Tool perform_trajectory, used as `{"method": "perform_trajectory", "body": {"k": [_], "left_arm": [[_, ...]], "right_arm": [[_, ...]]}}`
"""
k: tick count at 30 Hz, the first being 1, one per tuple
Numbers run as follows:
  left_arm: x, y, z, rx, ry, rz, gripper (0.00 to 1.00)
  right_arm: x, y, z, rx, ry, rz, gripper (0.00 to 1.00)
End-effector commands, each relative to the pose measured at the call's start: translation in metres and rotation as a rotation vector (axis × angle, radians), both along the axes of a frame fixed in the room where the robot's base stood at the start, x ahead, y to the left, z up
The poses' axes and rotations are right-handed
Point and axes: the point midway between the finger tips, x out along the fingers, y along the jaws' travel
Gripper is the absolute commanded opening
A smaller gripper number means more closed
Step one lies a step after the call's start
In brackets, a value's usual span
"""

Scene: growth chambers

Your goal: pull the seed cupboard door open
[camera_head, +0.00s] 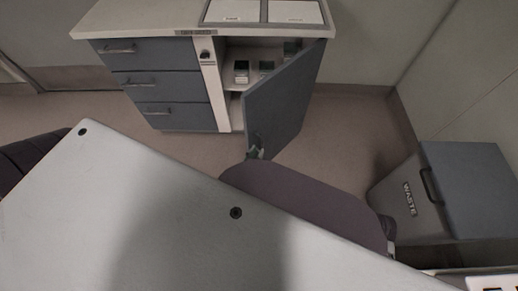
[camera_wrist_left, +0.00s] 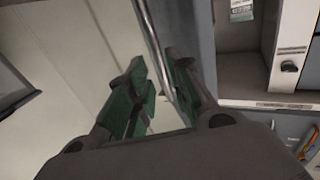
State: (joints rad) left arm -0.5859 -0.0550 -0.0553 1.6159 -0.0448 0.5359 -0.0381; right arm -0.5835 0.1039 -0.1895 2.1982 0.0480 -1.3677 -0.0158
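The seed cupboard door (camera_head: 285,100), a blue-grey panel, stands swung well out from the cupboard (camera_head: 209,80), so the shelves inside show. My left gripper (camera_head: 257,152) is at the door's outer face near its lower free edge, mostly hidden behind my own body in the head view. In the left wrist view, the green-padded fingers (camera_wrist_left: 160,85) stand on both sides of the metal bar handle (camera_wrist_left: 152,35), with a small gap visible between them. The door (camera_wrist_left: 192,30) is just right of the bar there. My right gripper is not in view.
Small packets (camera_head: 241,70) stand on the cupboard shelf. Open floor (camera_head: 345,125) lies between door and bin.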

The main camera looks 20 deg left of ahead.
Motion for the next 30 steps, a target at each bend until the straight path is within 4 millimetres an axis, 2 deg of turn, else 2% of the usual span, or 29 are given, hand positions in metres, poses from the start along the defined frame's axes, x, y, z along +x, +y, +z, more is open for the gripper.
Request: {"method": "perform_trajectory", "body": {"k": [15, 21, 30], "left_arm": [[-0.054, 0.002, 0.0, 0.0, 0.0, 0.0, 0.21], [-0.062, 0.002, 0.0, 0.0, 0.0, 0.0, 0.21], [-0.063, 0.002, 0.0, 0.0, -0.001, 0.0, 0.21]], "right_arm": [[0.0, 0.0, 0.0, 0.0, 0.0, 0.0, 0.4], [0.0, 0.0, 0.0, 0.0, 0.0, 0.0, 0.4], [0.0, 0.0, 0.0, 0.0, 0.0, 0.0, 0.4]]}}
